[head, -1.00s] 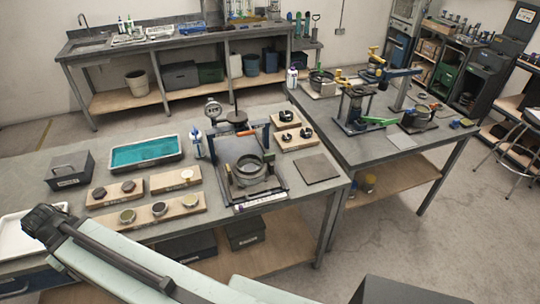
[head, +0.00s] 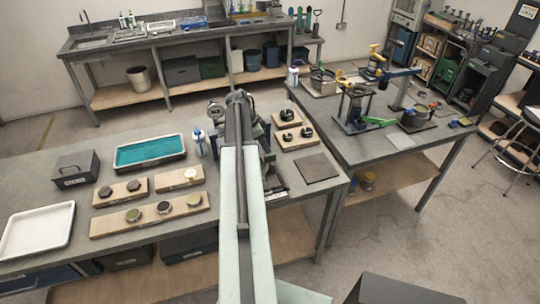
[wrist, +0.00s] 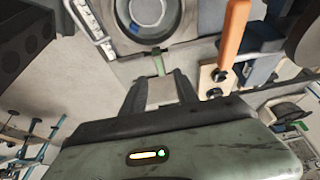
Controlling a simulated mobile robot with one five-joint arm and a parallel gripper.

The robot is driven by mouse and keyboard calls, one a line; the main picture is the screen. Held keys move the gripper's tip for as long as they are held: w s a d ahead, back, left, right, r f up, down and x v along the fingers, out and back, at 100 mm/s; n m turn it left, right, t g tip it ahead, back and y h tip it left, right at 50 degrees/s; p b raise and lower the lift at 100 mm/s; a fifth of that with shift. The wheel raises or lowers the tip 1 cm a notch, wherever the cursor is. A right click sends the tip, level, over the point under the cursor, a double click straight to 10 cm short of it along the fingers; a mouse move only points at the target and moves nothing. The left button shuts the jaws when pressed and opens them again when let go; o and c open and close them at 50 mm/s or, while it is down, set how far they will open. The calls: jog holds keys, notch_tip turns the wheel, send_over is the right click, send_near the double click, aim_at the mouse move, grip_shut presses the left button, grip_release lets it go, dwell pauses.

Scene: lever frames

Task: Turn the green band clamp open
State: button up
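In the wrist view my gripper (wrist: 160,82) has its two dark fingers apart, with nothing seen held between them. A narrow green strip (wrist: 158,65), which looks like the green band clamp's lever, shows just beyond the fingertips, below a round grey vessel (wrist: 146,18). I cannot tell whether the fingers touch it. An orange handle (wrist: 233,32) stands to the right of it. In the head view my arm covers most of the press on the near bench, and my gripper and this clamp are hidden. Another green lever (head: 378,122) shows on the right bench.
On the near bench (head: 120,225) are a teal tray (head: 150,152), wooden boards with round pieces (head: 150,215), a white tray (head: 38,230) and a dark flat plate (head: 317,168). The right bench (head: 420,152) carries several stands and levers. Floor shows open at far right.

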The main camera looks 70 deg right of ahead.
aim_at(271, 154)
jog(key=b+x, duration=0.7)
jog(key=x, duration=0.1)
jog(key=shift+w, duration=0.15)
jog(key=shift+a+r, duration=0.1)
grip_shut()
